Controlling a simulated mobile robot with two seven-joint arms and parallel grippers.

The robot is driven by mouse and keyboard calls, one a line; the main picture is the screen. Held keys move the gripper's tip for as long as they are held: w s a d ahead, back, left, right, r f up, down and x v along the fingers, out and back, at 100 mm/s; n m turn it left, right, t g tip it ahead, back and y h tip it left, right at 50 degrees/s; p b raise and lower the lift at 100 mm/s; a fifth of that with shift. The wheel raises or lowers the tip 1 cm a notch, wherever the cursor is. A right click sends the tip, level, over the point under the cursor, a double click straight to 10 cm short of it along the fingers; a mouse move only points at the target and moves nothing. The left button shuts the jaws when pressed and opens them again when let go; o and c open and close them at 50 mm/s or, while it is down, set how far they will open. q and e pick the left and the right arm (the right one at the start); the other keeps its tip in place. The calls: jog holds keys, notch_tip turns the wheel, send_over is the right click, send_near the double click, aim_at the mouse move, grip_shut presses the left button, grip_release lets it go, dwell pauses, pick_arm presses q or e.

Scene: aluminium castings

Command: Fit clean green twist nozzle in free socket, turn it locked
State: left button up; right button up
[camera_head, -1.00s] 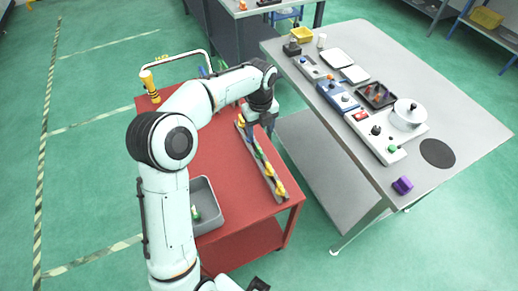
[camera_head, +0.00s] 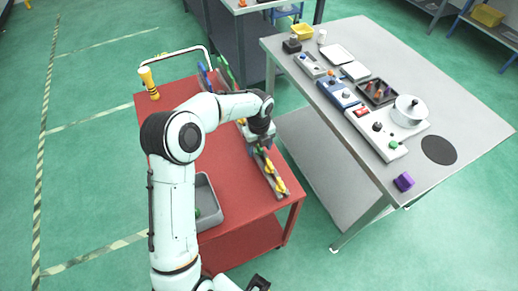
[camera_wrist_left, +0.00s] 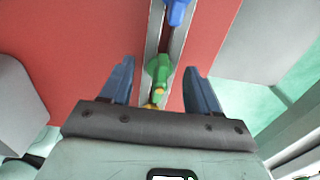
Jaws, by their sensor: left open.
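A green nozzle (camera_wrist_left: 158,72) lies on a grey rail (camera_head: 281,191) on the red cart. My left gripper (camera_wrist_left: 159,66) is open above the rail, its two blue-grey fingers on either side of the green nozzle with gaps showing. A blue nozzle (camera_wrist_left: 176,12) is farther along the rail in the left wrist view. Yellow nozzles (camera_head: 281,186) show at the rail's near end. In the head view my left gripper (camera_head: 258,150) hides part of the rail. A dark part (camera_head: 258,283) at the bottom edge may be my right gripper; its fingers are unclear. I cannot make out the free socket.
A grey bin (camera_head: 217,214) with a green piece (camera_head: 198,212) inside stands on the red cart (camera_head: 225,170).

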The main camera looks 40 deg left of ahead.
pick_arm(q)
jog(key=c, duration=1.1)
jog(key=shift+r, duration=0.15)
